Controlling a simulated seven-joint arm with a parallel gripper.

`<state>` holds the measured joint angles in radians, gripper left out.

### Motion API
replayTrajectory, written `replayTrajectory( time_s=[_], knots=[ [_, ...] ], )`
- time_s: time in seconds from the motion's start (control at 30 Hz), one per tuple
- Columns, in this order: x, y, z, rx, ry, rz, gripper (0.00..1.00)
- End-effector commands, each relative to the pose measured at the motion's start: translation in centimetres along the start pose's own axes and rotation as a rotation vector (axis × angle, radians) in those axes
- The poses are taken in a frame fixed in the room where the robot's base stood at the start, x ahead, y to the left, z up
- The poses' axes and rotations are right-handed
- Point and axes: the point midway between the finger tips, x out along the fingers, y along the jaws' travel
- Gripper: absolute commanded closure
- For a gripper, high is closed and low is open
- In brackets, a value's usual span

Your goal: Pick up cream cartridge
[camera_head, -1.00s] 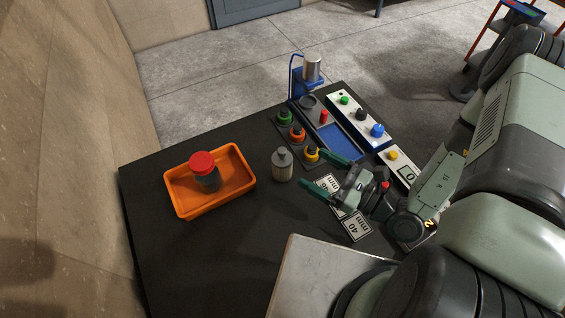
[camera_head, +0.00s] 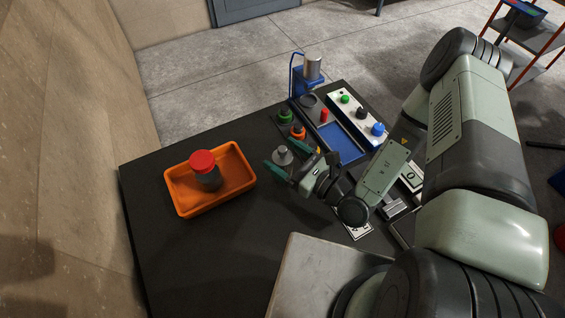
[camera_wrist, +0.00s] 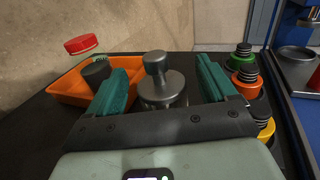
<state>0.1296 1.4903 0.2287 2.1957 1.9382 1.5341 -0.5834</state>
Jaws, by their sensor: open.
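The cream cartridge (camera_head: 283,154) looks grey, with a narrow knob on top, and stands upright on the dark table. In the head view its lower body is hidden behind my gripper. My gripper (camera_head: 293,160) is open beside it, its green fingers reaching toward the cartridge. In the wrist view the cartridge (camera_wrist: 160,84) shows between the two spread fingers of my gripper (camera_wrist: 162,76), with room on both sides. Its base is hidden by the gripper body. I cannot tell whether a finger touches it.
An orange tray (camera_head: 180,206) holding a red-capped jar (camera_head: 203,163) lies to the left. Green (camera_head: 285,117) and orange (camera_head: 297,131) knobbed pieces and a yellow piece (camera_wrist: 265,130) stand close on the right. A blue press (camera_head: 306,82) stands behind. The table's left front is clear.

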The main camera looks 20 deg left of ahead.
Motion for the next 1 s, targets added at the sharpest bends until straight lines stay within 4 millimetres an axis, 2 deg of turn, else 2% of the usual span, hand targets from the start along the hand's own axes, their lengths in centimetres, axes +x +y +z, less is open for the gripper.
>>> replayTrajectory(
  time_s=[0.1,0.3,0.37,0.7,0.9,1.0],
  knots=[
    [0.79,0.05,0.02,0.000,-0.001,0.001,0.15],
    [0.84,0.02,0.02,0.001,0.000,0.000,0.15],
    [0.83,0.02,0.02,0.001,0.000,0.000,0.23],
    [0.81,0.02,0.04,0.001,-0.001,0.000,0.73],
    [0.81,0.01,0.10,0.001,-0.001,0.000,0.73],
    [0.82,-0.04,0.78,0.000,-0.002,-0.001,0.73]
  ],
)
